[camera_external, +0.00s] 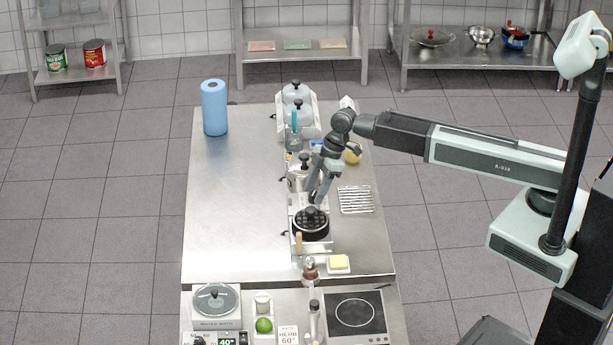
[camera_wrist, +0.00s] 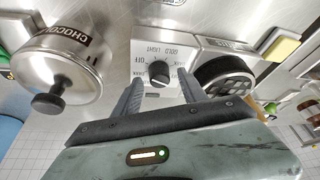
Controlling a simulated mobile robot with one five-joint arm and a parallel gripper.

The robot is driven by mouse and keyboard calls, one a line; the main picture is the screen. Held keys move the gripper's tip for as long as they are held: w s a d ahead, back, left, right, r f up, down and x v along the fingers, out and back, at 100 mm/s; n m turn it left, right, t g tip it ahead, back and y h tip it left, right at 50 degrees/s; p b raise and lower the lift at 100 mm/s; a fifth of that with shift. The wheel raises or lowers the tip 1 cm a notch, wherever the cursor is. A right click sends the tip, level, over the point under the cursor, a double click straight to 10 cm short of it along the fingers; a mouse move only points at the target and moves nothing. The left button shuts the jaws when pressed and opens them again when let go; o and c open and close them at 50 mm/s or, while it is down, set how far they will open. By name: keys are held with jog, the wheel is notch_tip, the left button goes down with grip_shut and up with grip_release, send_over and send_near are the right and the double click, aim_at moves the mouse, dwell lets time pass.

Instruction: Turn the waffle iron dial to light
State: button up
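The waffle iron (camera_external: 311,224) stands on the steel table, with a round black plate; it also shows in the wrist view (camera_wrist: 226,76). Its black dial (camera_wrist: 158,74) sits on a pale front panel with small printed labels around it. My gripper (camera_wrist: 161,80) is open and empty. Its two fingers appear on either side of the dial in the wrist view; whether they reach it is unclear. In the external view my gripper (camera_external: 317,195) points down beside the iron and partly hides the panel.
A steel chocolate pot (camera_wrist: 60,70) with a black knob stands close beside the panel. A wire rack (camera_external: 356,200) and a butter dish (camera_external: 339,264) lie near the iron. A blue paper roll (camera_external: 214,107) stands at the back left.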

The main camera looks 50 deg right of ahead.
grip_shut()
jog(key=shift+m, duration=0.3)
jog(key=m+t, duration=0.1)
jog(key=m, duration=0.2)
jog(key=shift+s+h, duration=0.15)
jog(key=shift+h, duration=0.15)
jog(key=shift+a+m+t+h, duration=0.1)
jog(key=shift+m+t+h, duration=0.3)
jog(key=shift+m, duration=0.9)
jog(key=shift+a+m+t+h, duration=0.1)
jog(key=shift+m+t+h, duration=0.25)
jog(key=shift+m, duration=0.95)
jog(key=shift+o, duration=0.7)
grip_release()
